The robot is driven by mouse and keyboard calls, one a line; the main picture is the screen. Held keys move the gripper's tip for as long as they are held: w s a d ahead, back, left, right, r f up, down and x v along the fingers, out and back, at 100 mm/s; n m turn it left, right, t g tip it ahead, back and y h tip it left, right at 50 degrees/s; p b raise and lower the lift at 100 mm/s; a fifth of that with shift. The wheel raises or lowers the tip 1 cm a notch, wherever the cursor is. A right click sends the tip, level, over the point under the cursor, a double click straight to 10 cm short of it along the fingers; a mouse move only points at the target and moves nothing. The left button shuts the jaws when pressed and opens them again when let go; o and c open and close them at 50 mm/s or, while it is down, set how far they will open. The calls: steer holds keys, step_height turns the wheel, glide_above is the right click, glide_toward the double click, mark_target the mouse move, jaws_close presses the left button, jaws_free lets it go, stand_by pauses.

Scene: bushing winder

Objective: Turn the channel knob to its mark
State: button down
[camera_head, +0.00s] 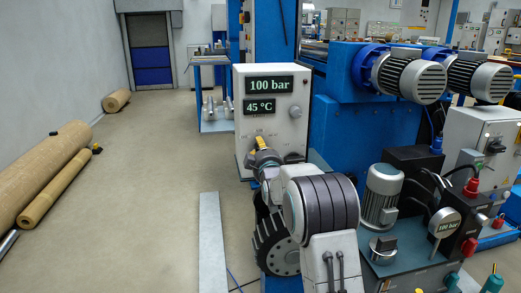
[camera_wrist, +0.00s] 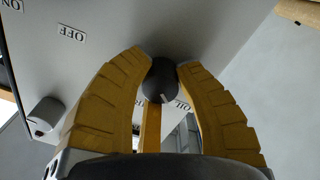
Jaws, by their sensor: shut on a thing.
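A pale control panel (camera_head: 243,112) stands near the middle of the head view. My gripper (camera_head: 259,142) reaches its lower left part, and its yellow fingers cover the knob there. In the wrist view my gripper (camera_wrist: 163,75) is shut on a dark round knob, which I take as the channel knob (camera_wrist: 160,80), with one finger on each side. A short pale pointer line shows on the knob, towards the picture's bottom. An OIL label (camera_wrist: 182,104) lies close to it, partly covered. An OFF label (camera_wrist: 72,33) is farther off. I cannot tell which mark is the target.
The panel displays read 100 bar (camera_head: 270,85) and 45 °C (camera_head: 260,107). A grey knob (camera_head: 296,112) sits at right, and a dark one (camera_head: 294,157) below it. A pale knob (camera_wrist: 44,112) shows in the wrist view. Motors (camera_head: 412,77) crowd the right; floor at left is mostly free.

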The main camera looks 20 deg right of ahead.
steer(key=shift+d+f, duration=0.15)
steer(key=shift+f, duration=0.05)
steer(key=c, duration=1.1)
jaws_free()
steer(key=shift+c, duration=0.2)
steer(key=shift+o, duration=1.4)
steer(key=shift+r, duration=0.1)
steer(key=shift+s, duration=0.1)
steer(key=v, duration=1.1)
steer(key=shift+s+a, duration=0.2)
steer(key=shift+s, duration=0.15)
steer(key=shift+r, duration=0.1)
